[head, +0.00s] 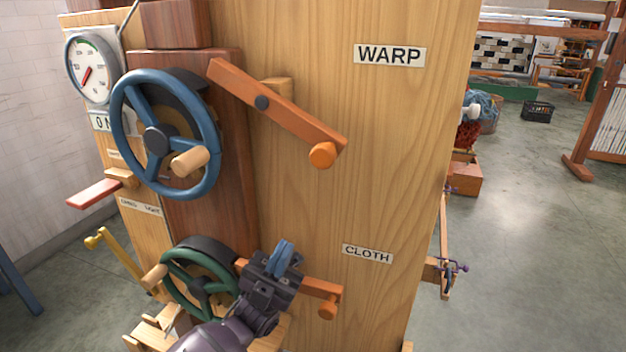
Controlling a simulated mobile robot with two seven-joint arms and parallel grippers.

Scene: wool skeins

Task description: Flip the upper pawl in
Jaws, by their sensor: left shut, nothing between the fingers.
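The upper pawl (290,117) is an orange bar beside the WARP label (390,55). It slopes down to the right from its upper left end, with a dark pivot and a round orange knob (322,154) at its lower right end. Its upper left end is near the dark wheel behind the blue handwheel (118,120); I cannot tell if they touch. My left gripper (282,256) is shut and empty, well below the upper pawl. It is in front of the lower pawl (322,288) and hides its middle. My right gripper is not in view.
A green handwheel (172,288) is left of my left gripper, near the CLOTH label (367,254). A dial (92,68) and a red lever (94,194) are at the left. The wooden panel (340,200) between the pawls is clear.

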